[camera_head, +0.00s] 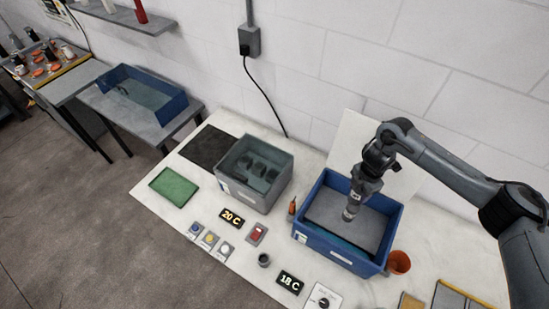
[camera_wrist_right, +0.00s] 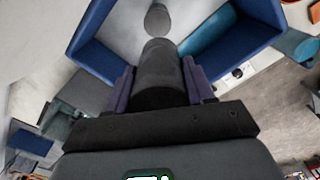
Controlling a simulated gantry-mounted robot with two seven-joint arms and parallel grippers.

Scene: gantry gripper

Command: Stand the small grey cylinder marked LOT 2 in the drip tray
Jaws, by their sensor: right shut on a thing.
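My right gripper (camera_head: 353,203) is over the blue bin (camera_head: 313,258) on the bench and is shut on a small grey cylinder (camera_head: 349,214). In the right wrist view the cylinder (camera_wrist_right: 158,72) sits between the two purple fingers and points away from the palm. I cannot read any LOT marking on it. A dark oval lies beyond its end on the bin floor; I cannot tell if it is a shadow. A shallow green tray (camera_head: 174,186), which looks like the drip tray, lies empty at the bench's left end. My left gripper is not in view.
A grey water-filled tub (camera_head: 250,192) with dark shapes inside stands between the green tray and the blue bin. Buttons, a 20 C display (camera_head: 231,217), an 18 C display (camera_head: 289,282) and a dark cup (camera_head: 264,260) line the front. An orange cup (camera_head: 399,262) stands right of the bin.

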